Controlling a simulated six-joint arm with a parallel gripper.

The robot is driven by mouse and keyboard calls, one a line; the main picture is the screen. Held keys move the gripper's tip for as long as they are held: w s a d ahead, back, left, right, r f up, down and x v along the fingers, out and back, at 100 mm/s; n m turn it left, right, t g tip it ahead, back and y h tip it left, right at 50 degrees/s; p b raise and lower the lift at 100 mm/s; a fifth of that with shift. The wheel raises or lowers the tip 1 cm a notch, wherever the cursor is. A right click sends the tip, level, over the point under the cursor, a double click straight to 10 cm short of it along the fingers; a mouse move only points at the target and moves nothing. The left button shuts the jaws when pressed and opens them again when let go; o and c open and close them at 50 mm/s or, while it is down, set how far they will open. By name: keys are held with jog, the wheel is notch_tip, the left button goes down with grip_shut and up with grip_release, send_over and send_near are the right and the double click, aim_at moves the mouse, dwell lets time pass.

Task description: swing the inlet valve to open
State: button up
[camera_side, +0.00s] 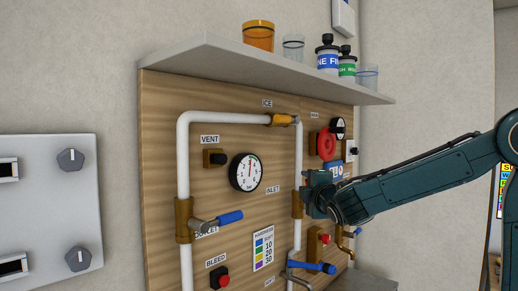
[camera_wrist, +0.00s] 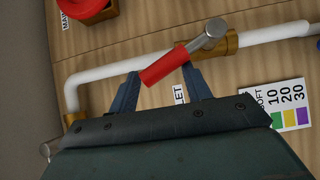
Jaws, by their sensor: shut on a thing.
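The inlet valve has a brass body (camera_side: 297,205) on the right vertical white pipe, beside the INLET label (camera_side: 272,190). In the wrist view, its red handle (camera_wrist: 165,66) sits on a grey metal stem (camera_wrist: 213,33) at the brass body (camera_wrist: 225,45). The handle slants at an angle to the white pipe. My gripper (camera_wrist: 160,73) has one finger on each side of the handle and is shut on it. In the side view, my gripper (camera_side: 312,191) is at the board, and it hides the red handle.
A blue-handled valve (camera_side: 229,217) sits on the left pipe, and another blue handle (camera_side: 315,267) is below my gripper. A red wheel (camera_side: 327,144) is above it. A shelf (camera_side: 250,68) with bottles and cups overhangs the board. A gauge (camera_side: 246,172) is to the left.

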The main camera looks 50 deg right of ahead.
jog(key=d, duration=0.1)
jog(key=s+d, duration=0.1)
jog(key=shift+d+g+h, duration=0.3)
jog(key=shift+d+h, duration=0.1)
jog(key=shift+c, duration=0.4)
jog(key=o, duration=0.5)
jog(key=shift+a+f, duration=0.1)
jog(key=shift+f, duration=0.05)
jog(key=shift+c, duration=0.2)
jog(key=shift+s+a, duration=0.1)
jog(key=v, duration=0.6)
jog(key=shift+s+a, duration=0.3)
